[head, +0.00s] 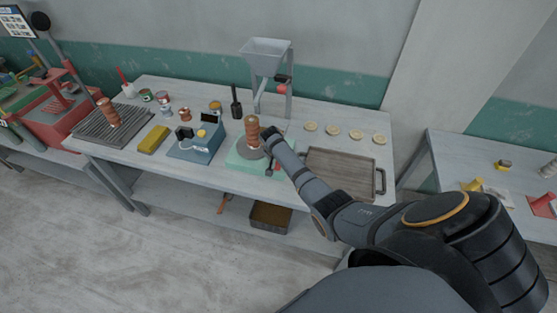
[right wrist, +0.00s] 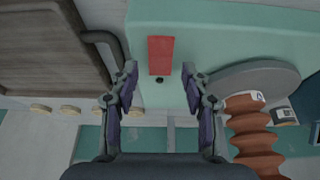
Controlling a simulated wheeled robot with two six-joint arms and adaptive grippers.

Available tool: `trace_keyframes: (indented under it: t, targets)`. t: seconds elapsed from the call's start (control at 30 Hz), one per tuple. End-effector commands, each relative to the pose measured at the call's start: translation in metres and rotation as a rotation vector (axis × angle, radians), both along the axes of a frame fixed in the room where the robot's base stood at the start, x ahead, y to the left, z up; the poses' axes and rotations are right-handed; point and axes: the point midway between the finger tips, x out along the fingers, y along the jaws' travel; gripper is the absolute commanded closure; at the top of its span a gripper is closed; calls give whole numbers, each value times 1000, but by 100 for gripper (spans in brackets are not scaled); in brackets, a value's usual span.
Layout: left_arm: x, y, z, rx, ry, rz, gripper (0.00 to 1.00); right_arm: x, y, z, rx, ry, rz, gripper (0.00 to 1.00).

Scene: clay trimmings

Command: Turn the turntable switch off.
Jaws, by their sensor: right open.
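The turntable is a pale green box (head: 236,157) on the workbench, with a grey disc (right wrist: 250,82) and a ribbed brown clay piece (head: 252,133) standing on the disc. In the right wrist view a red switch (right wrist: 160,54) lies on the green top beside the disc, with a small dark dot near one end. My right gripper (right wrist: 160,78) is open and empty, its two fingers on either side of the switch, apart from it. My left gripper is not in view.
A brown tray with handles (head: 340,172) lies right of the turntable. Several pale discs (head: 333,130) lie behind it. A blue box (head: 197,148) stands to the left, a hopper stand (head: 266,55) behind. A ridged board (head: 98,121) lies at the bench's left end.

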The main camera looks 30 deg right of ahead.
Motion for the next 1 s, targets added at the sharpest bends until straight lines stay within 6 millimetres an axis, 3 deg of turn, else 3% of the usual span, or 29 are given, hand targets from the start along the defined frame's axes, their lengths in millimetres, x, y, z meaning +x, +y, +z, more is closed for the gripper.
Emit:
trace_keyframes:
  t: [0.23,0.6,0.8,1.0]
  targets:
    - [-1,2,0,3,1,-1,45,-5,6,20,0,-3,1,53]
    - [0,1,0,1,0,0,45,-25,31,96,1,-3,1,53]
    - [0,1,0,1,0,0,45,-30,36,110,0,0,0,53]
    - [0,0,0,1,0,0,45,-31,36,111,1,1,0,53]
